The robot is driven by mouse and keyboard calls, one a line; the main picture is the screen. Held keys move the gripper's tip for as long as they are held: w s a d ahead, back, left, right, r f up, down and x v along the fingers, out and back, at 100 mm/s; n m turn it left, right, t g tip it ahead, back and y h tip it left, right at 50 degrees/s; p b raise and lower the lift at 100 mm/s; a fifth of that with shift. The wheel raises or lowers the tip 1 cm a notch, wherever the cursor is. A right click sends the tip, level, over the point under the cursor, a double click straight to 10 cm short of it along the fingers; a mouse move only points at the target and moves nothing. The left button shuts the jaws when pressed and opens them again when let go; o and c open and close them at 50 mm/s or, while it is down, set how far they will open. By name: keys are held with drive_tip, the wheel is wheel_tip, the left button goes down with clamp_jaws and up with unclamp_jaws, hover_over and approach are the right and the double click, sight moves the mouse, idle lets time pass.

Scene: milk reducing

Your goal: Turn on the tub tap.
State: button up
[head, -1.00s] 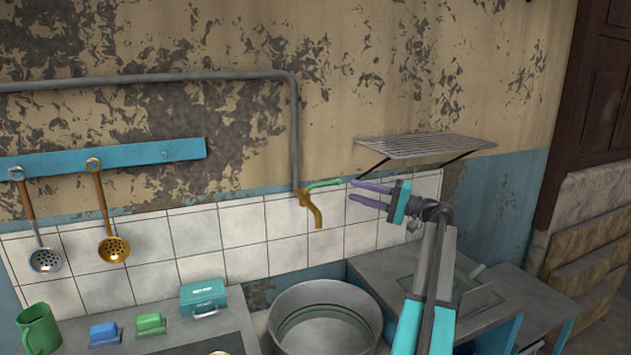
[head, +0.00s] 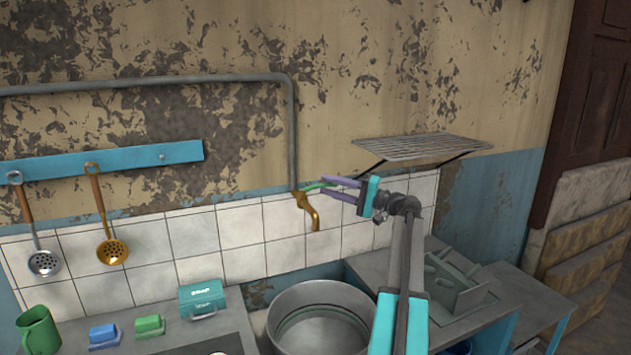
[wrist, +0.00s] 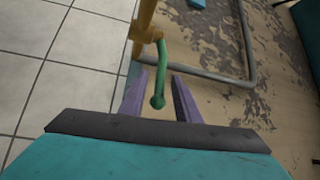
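The brass tap (head: 308,208) is fixed to the wall at the end of a grey pipe, above the round metal tub (head: 322,322). Its green lever handle (head: 316,188) points to the right in the head view. My gripper (head: 327,188) is at the handle, with its purple fingers pointing left toward the tap. In the wrist view, the green handle (wrist: 158,75) reaches down between the two fingers (wrist: 158,92). Its round end lies between them, with visible gaps on both sides. The fingers are open. No water shows at the spout.
A wire shelf (head: 422,146) sticks out of the wall above and right of my gripper. Ladles (head: 108,230) hang from a blue rail at left. A green mug (head: 38,328) and a teal soap box (head: 203,298) stand on the counter. The grey pipe (head: 292,130) runs down to the tap.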

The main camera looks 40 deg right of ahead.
sight(324, 184)
drive_tip(key=shift+p+x, duration=0.5)
drive_tip(key=shift+x, duration=2.1)
